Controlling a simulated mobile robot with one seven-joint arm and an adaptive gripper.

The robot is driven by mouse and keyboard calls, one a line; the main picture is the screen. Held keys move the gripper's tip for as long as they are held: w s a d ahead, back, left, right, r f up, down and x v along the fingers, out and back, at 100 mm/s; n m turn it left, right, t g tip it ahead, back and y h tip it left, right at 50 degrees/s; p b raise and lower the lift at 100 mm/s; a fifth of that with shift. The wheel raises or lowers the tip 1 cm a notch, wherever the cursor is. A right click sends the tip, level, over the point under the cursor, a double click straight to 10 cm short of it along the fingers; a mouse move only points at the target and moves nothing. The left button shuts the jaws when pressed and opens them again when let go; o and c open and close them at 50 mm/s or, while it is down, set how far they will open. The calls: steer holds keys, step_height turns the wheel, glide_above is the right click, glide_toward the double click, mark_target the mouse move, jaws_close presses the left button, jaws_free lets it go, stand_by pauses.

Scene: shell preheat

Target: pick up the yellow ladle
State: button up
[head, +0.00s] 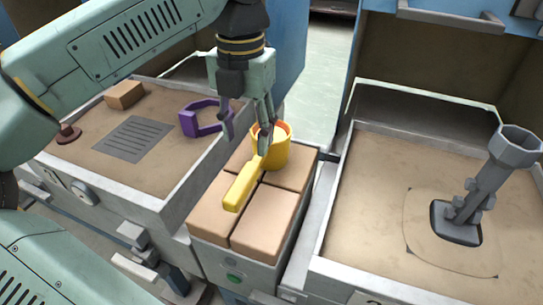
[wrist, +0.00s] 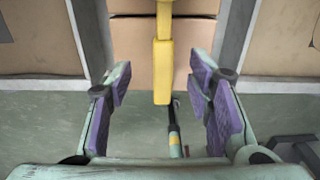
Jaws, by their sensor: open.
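The yellow ladle (head: 243,184) lies on the tan blocks of the middle stand in the head view. Its round cup, orange inside, is at the far end, and its straight handle points toward the front left. My gripper (head: 248,132) is open and empty above the ladle, with one finger covering part of the cup and handle joint. In the wrist view the ladle's handle (wrist: 162,70) runs down the middle, in line with the gap between the open purple-padded fingers of my gripper (wrist: 162,88). The cup is out of that view.
The left sand tray (head: 85,158) holds a purple ring (head: 201,119), a tan block (head: 124,94) and a dark grate (head: 131,139). The right sand tray (head: 360,235) holds a grey funnel-topped fixture (head: 485,187). Raised tray walls flank the middle stand's tan blocks (head: 264,222).

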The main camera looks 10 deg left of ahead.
mark_target(252, 165)
steer(key=f, duration=0.9)
steer(key=shift+d+f+p, duration=0.25)
steer(key=shift+f+p, duration=0.05)
steer(key=shift+p, duration=0.05)
steer(key=shift+c, duration=0.6)
jaws_close()
steer(key=shift+w, duration=0.1)
